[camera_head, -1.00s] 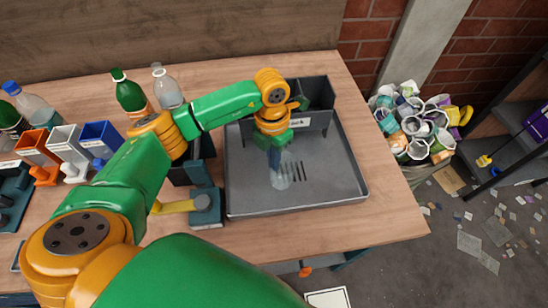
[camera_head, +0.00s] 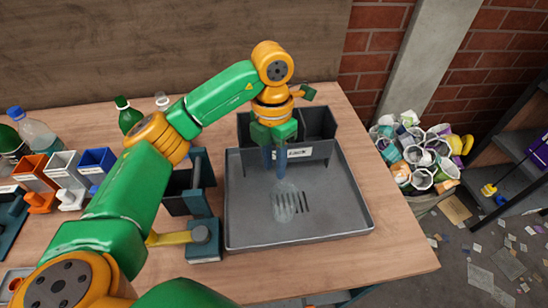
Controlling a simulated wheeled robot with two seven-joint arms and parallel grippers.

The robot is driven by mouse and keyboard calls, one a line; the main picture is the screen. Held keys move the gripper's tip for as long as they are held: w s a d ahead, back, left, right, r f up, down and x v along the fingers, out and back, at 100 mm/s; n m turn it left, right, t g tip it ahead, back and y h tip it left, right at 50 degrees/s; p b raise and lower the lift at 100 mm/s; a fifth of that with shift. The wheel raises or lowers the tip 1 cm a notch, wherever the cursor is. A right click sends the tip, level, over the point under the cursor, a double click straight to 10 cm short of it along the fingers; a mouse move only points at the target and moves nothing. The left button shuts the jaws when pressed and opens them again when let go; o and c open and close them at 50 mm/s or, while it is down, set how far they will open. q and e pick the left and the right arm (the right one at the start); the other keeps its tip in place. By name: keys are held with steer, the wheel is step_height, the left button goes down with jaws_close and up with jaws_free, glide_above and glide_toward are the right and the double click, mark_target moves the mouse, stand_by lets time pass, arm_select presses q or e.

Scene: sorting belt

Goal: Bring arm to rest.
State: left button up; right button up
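My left arm comes in from the left and reaches over the grey tray (camera_head: 345,205). My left gripper (camera_head: 275,170) points down above the tray, and its two blue fingers stand apart with a gap between them. A clear, see-through item (camera_head: 286,203) lies in the tray below the fingertips, apart from them, over the dark slots. My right gripper is not in view.
Dark grey bins (camera_head: 318,125) stand at the tray's back edge. Orange, white and blue small bins (camera_head: 97,161) and several bottles (camera_head: 38,133) stand at the left. A full waste bin (camera_head: 420,152) stands right of the table. The tray's right side is clear.

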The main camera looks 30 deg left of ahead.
arm_select(q)
steer(key=shift+r+p, duration=0.3)
steer(key=shift+r, duration=1.05)
